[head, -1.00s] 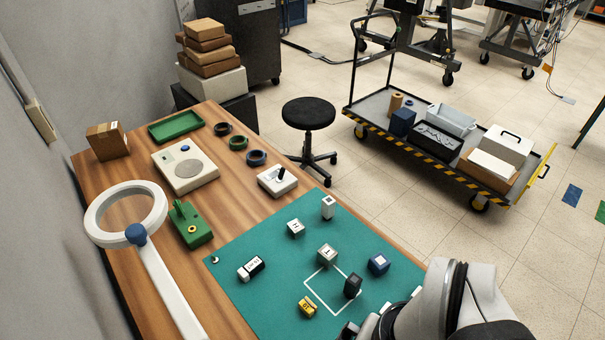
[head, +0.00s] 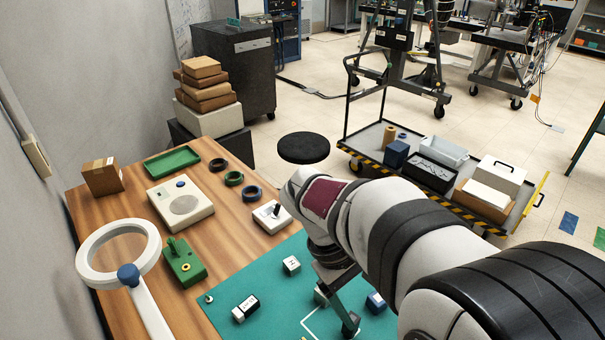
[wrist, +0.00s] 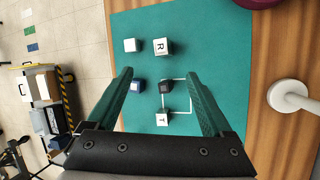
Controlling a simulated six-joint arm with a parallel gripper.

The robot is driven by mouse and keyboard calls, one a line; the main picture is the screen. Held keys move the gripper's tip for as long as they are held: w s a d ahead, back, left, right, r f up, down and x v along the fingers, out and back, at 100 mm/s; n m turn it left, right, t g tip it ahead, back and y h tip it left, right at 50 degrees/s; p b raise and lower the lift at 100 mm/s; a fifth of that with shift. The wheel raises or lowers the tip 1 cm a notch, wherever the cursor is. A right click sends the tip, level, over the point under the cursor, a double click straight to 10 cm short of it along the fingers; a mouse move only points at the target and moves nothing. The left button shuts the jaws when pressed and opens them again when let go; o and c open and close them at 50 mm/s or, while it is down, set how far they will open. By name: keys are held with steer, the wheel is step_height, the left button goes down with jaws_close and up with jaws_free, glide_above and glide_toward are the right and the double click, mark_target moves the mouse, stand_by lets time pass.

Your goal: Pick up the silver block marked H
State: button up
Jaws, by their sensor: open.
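The silver block marked H (head: 291,265) sits on the green mat (head: 262,284) in the head view, a little left of my gripper. I cannot make it out in the wrist view, where my gripper's palm covers the lower part. My gripper is open and empty in the wrist view (wrist: 159,73), its fingers spread above the mat. A block marked T (wrist: 162,119) and a dark block (wrist: 166,86) show between the fingers, at corners of a white outline. In the head view my gripper and arm hide part of the mat.
A dark blue block (wrist: 136,86), a block marked R (wrist: 162,46) and a plain white block (wrist: 131,45) stand on the mat. A white-and-black block (head: 246,308) lies at left. A magnifier lamp (head: 88,252) and a green fixture (head: 184,262) stand on the wooden table.

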steer(key=w+a+f+n+t+h, duration=0.2)
steer(key=w+a+f+n, duration=0.2)
steer(key=w+n, duration=0.15)
steer(key=w+a+f+n+t+h, duration=0.1)
steer(key=w+a+f+n+h, duration=0.2)
steer(key=w, duration=0.4)
steer(key=n+t, duration=0.7)
steer(key=n, duration=0.4)
glide_toward(289, 264)
steer(key=shift+w+d+f+h, duration=0.15)
steer(key=shift+w+d+f, duration=0.25)
steer(key=shift+w+d, duration=0.2)
steer(key=shift+w+d+f+h, duration=0.15)
steer(key=shift+w+d+f, duration=0.25)
steer(key=shift+w+d, duration=0.15)
steer(key=x, duration=0.6)
steer(key=shift+w+d+f, duration=0.1)
steer(key=shift+d+f, duration=0.15)
steer(key=shift+w+d+f, duration=0.1)
steer(key=shift+w+d, duration=0.1)
steer(key=shift+w, duration=0.05)
jaws_close()
